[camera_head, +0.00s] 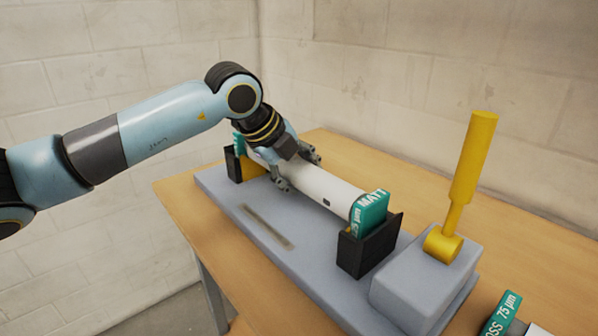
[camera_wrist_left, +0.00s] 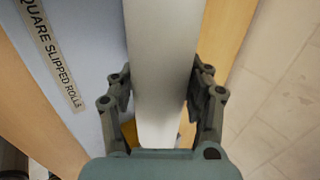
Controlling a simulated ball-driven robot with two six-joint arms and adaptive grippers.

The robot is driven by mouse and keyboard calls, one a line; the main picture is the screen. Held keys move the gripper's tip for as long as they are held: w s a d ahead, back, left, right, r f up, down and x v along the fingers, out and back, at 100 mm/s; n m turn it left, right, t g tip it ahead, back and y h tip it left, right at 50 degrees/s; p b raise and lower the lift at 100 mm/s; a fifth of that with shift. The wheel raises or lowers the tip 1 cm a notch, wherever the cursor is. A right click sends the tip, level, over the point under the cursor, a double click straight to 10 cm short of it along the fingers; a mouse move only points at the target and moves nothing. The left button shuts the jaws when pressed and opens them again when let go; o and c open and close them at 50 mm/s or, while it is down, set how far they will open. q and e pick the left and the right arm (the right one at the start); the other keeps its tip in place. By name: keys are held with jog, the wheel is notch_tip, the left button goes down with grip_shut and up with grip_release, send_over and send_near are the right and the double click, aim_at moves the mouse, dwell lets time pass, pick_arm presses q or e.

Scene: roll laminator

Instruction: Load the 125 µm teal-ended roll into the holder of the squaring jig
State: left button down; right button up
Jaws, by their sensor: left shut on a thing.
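The white roll (camera_head: 318,187) spans the squaring jig (camera_head: 225,192). Its near teal end (camera_head: 369,212) has white lettering that reads MATT, with smaller marking hard to read. This end stands partly inside the near black holder bracket (camera_head: 368,250). The far teal end (camera_head: 238,140) is at the far black bracket (camera_head: 232,166), partly hidden by my arm. I cannot tell whether both ends rest on the bottom. My left gripper (camera_head: 297,173) is shut on the white roll nearer its far end; the wrist view shows its fingers on both sides of the roll (camera_wrist_left: 160,75).
A yellow lever (camera_head: 470,160) stands upright on a grey block (camera_head: 425,285) at the jig's right end. Another teal-ended roll (camera_head: 502,313), marked 75 µm, lies at the lower right. A label strip (camera_head: 267,226) is on the jig's plate. The wooden table (camera_head: 345,150) is clear behind the jig.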

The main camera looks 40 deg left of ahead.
pick_arm(q)
jog(key=shift+f, duration=0.35)
jog(key=c, duration=1)
grip_release()
jog(key=shift+c, duration=0.2)
jog(key=o, duration=0.5)
jog(key=shift+r, duration=0.15)
jog(key=p+v, duration=0.1)
jog(key=v, duration=0.6)
jog(key=shift+a+r, duration=0.15)
jog(key=shift+r, duration=0.3)
jog(key=p, duration=0.6)
send_near(293, 164)
